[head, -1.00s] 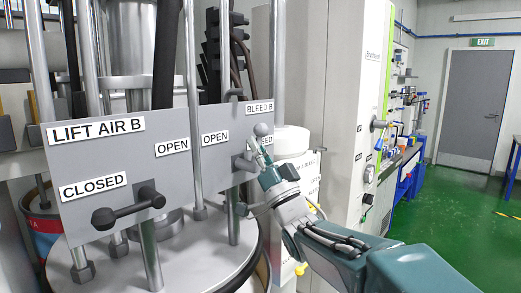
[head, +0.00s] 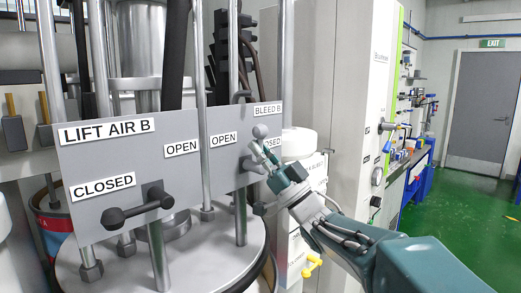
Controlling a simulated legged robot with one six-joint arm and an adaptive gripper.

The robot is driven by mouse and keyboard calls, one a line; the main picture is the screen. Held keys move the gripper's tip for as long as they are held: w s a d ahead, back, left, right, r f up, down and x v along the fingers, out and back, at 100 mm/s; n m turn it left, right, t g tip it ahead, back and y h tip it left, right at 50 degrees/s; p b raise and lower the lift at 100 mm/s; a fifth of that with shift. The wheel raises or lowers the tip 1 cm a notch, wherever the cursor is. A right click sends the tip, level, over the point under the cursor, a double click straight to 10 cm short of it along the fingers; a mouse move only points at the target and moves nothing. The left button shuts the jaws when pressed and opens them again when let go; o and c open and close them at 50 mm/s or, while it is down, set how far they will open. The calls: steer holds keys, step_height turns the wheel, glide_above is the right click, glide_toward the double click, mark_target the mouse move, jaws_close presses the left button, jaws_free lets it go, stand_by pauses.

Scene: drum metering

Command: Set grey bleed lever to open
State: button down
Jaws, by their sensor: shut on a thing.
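The grey bleed lever (head: 261,131) with a round ball end is at the right of the grey panel, under the label BLEED B (head: 268,109). It stands nearly upright from its hub (head: 252,164), leaning slightly right. An OPEN label (head: 223,138) is to its left; a partly covered CLOSED label (head: 272,143) is to its right. My gripper (head: 267,151) reaches in from the lower right and is shut on the lever just below the ball. The fingertips are small, and part of the lever is hidden behind them.
A dark LIFT AIR B lever (head: 140,207) sticks out from the panel's lower left, near its own CLOSED label (head: 102,187). A vertical metal rod (head: 204,90) passes in front of the panel. A white cabinet (head: 352,90) stands to the right. Green floor (head: 450,212) is clear beyond.

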steer(key=shift+w+f, duration=0.1)
steer(key=shift+f, duration=0.15)
steer(key=c, duration=0.7)
jaws_free()
steer(key=shift+a, duration=0.1)
steer(key=shift+r, duration=0.1)
steer(key=v, duration=1.2)
